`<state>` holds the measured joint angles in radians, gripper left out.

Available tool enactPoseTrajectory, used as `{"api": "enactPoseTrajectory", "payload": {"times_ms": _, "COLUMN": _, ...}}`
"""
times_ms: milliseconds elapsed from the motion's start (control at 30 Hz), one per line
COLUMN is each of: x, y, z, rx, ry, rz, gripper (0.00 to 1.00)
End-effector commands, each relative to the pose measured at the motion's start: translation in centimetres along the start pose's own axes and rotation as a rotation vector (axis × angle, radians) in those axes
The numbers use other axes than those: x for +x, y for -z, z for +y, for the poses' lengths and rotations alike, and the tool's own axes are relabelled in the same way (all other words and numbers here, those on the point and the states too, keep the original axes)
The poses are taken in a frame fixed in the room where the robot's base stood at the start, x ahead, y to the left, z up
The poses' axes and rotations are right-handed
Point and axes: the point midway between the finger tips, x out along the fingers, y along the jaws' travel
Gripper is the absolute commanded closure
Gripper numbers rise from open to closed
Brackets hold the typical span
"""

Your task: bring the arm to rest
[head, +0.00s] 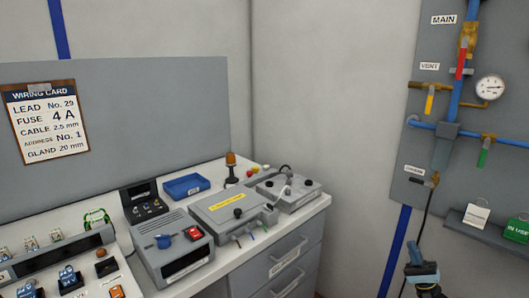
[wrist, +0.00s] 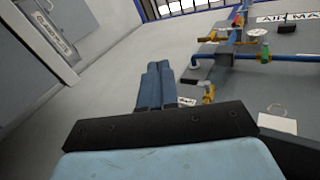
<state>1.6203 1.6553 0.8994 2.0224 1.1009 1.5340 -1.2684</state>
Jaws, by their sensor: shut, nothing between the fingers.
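My gripper (head: 416,246) shows at the lower right of the head view, fingers pointing up, in front of the wall below the pipe panel. In the wrist view its two blue fingers (wrist: 159,68) lie side by side, shut, with nothing between them. The gripper appears apart from the bench and the panel. Most of my arm is out of the head view.
The bench (head: 318,207) with grey boxes and drawers stands to the left. The pipe panel (head: 402,170) with valves and a gauge (head: 490,87) is at the right. A dark cable (head: 428,208) hangs close by the gripper. Bare wall (head: 330,110) lies between.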

Motion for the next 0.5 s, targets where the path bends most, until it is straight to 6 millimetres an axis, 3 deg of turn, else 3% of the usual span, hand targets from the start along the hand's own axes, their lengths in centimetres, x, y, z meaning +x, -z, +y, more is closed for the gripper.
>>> {"api": "enactPoseTrajectory", "payload": {"times_ms": 500, "x": 5.6, "y": -6.5, "z": 6.2, "rx": 0.283, "ry": -0.47, "rz": -0.31, "gripper": 1.0}}
